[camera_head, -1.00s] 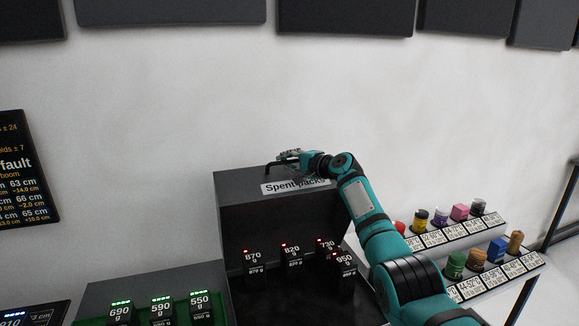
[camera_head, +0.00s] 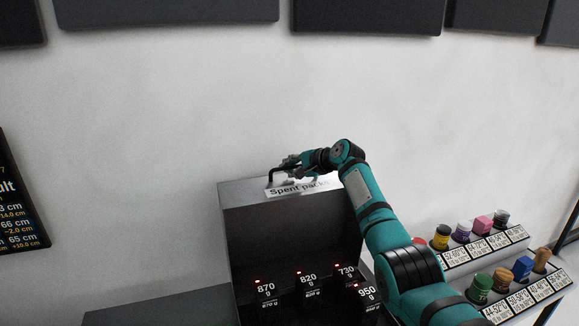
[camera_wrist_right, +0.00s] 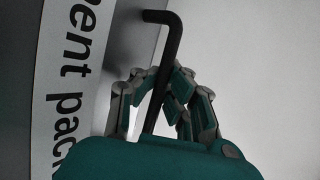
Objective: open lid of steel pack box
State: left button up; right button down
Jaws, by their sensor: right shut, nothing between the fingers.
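The dark steel pack box (camera_head: 228,230) stands in the middle of the head view. Its front shows a dark hollow, and its top has a white "Spent packs" label (camera_head: 285,191). A black bent handle (camera_head: 276,173) rises at the label's left. My right gripper (camera_head: 290,163) is at this handle, above the box top. In the right wrist view the black handle (camera_wrist_right: 170,45) rises between or just behind my gripper's fingers (camera_wrist_right: 168,82); I cannot tell which. The gripper is shut and holds nothing. My left gripper is out of view.
Several black packs with red lights (camera_head: 307,279) stand at the box's lower front. On the right, two white racks (camera_head: 487,250) hold coloured items, close beside my right arm. A dark surface (camera_head: 165,307) at lower left looks bare. A wall is behind.

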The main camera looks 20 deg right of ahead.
jog(key=c, duration=2)
grip_release()
jog(key=o, duration=0.4)
jog(key=shift+c, duration=0.2)
jog(key=v, duration=1.2)
